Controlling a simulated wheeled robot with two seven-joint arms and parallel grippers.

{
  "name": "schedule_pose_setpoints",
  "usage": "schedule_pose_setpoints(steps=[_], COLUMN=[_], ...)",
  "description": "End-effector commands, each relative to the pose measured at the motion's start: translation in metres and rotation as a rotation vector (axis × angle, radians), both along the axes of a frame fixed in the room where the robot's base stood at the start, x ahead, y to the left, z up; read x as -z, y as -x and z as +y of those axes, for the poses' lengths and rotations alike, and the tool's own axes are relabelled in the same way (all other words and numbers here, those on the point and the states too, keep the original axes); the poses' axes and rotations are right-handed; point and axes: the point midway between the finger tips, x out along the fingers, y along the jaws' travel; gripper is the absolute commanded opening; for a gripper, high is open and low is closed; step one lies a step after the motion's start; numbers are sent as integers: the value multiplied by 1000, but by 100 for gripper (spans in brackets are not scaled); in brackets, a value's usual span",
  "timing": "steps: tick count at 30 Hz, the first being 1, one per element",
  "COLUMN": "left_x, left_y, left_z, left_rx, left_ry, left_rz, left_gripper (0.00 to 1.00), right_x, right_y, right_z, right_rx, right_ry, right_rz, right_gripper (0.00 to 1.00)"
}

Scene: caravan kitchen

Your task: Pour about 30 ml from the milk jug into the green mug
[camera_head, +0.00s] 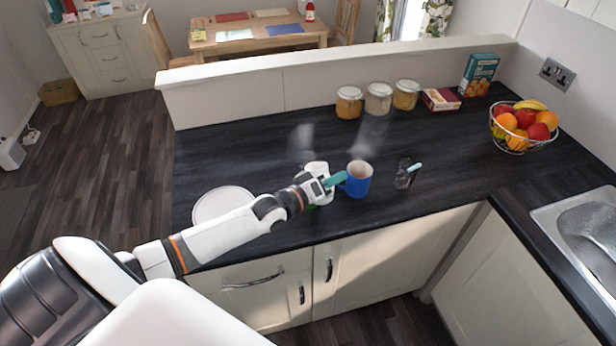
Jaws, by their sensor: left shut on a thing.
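My left gripper (331,180) is over the counter. It is shut on a white vessel, which appears to be the milk jug (316,168) and is partly covered by the gripper. A small green patch, likely the green mug (312,206), shows just below the gripper; most of it is hidden. I cannot tell the jug's tilt, whether milk is flowing, or whether jug and mug touch. My right gripper is not in view.
A glass (403,178) with a teal-tipped utensil stands right of the blue mug. A white plate (212,204) lies left of the gripper, partly under my arm. Jars (378,99), boxes and a fruit basket (519,143) stand further back. The counter's back left is clear.

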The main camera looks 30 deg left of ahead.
Motion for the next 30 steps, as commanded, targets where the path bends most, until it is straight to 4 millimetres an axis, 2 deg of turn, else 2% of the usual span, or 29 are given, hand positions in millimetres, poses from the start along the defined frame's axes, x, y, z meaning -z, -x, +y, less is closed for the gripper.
schedule_pose_setpoints(steps=[1, 9, 13, 18, 30], left_x=[-6, -21, -15, -16, -16], left_y=[-3, -14, -17, -20, -23], left_z=[4, 24, 29, 34, 40], left_rx=[1, 1, 1, 1, 1], left_ry=[22, 175, 252, 331, 427], left_rz=[9, 95, 140, 183, 237], left_gripper=[0, 0, 0, 0, 0], right_x=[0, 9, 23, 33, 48], right_y=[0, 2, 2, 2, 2], right_z=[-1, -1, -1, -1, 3], right_rx=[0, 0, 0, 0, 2], right_ry=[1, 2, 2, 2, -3], right_rz=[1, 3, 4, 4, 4], right_gripper=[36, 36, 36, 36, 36])
